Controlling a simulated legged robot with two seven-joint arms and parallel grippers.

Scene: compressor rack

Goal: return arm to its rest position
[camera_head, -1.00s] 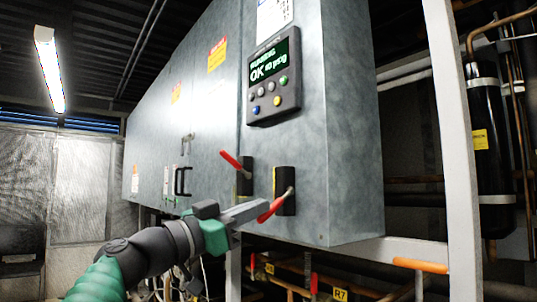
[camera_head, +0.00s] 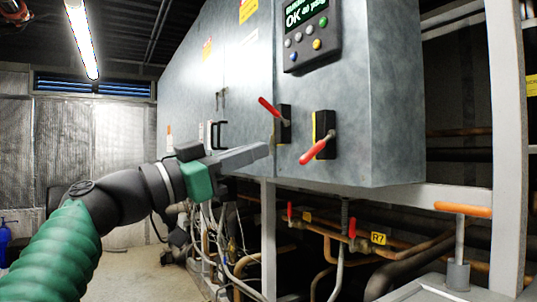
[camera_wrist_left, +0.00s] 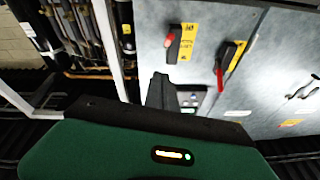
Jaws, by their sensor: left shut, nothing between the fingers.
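My left gripper (camera_head: 262,152) is shut and empty in the head view, in front of the grey cabinet (camera_head: 350,80). Its fingertips are a little left of and below the red-handled lever (camera_head: 270,107) and apart from the second red-handled lever (camera_head: 318,148) on the right. In the left wrist view, the shut fingers (camera_wrist_left: 160,92) and my green wrist housing show in front of the cabinet (camera_wrist_left: 215,40); both red levers show beyond. My right gripper is in no view.
A control panel (camera_head: 306,32) reading OK sits above the levers. Below the cabinet run copper pipes with small red handles and an R7 tag (camera_head: 378,238). A white post (camera_head: 505,150) and an orange handle (camera_head: 463,209) stand at the right. Open floor (camera_head: 135,275) lies at the left.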

